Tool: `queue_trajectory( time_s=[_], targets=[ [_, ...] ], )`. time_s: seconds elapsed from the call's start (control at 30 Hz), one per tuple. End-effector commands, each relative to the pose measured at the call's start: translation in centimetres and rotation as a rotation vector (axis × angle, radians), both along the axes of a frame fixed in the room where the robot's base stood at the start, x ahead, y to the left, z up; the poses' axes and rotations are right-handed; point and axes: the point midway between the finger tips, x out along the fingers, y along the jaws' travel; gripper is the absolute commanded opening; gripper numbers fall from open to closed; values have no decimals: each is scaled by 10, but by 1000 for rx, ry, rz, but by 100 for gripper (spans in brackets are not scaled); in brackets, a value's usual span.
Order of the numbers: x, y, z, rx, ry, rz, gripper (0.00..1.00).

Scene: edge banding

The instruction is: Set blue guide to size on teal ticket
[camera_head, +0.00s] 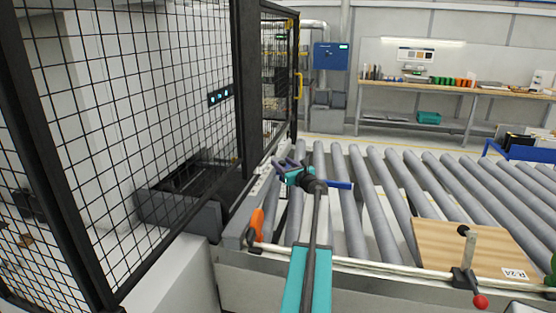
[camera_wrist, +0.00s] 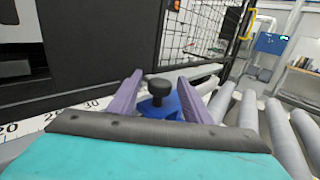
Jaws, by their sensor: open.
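The blue guide (camera_wrist: 186,101) carries a black knob (camera_wrist: 158,87) and lies ahead of my gripper in the wrist view. In the head view its blue bar (camera_head: 340,185) sticks out to the right of my wrist, over the rollers. My gripper (camera_head: 290,163) has purple fingers and is open. In the wrist view the fingers (camera_wrist: 160,77) stand apart on either side of the knob; I cannot tell whether they touch it. A white scale (camera_wrist: 60,113) with the numbers 20 and 30 runs at the left. I cannot make out a teal ticket in either view.
Grey rollers (camera_head: 354,205) spread to the right, with a wooden panel (camera_head: 430,250) labelled R-24 on them. A clamp with a red knob (camera_head: 480,301) stands at the front rail. An orange part (camera_head: 257,225) is at the left. Black mesh fencing (camera_head: 130,110) borders the left side.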

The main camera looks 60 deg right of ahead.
Motion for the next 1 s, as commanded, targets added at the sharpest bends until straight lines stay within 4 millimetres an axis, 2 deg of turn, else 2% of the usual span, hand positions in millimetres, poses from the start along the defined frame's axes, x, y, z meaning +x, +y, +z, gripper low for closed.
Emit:
queue_trajectory(
  time_s=[0.4,0.87,1.0],
  targets=[
    [34,-19,1,1,0,0,45],
    [38,-21,0,0,0,-2,45],
    [38,-21,0,0,0,-2,23]
  ],
)
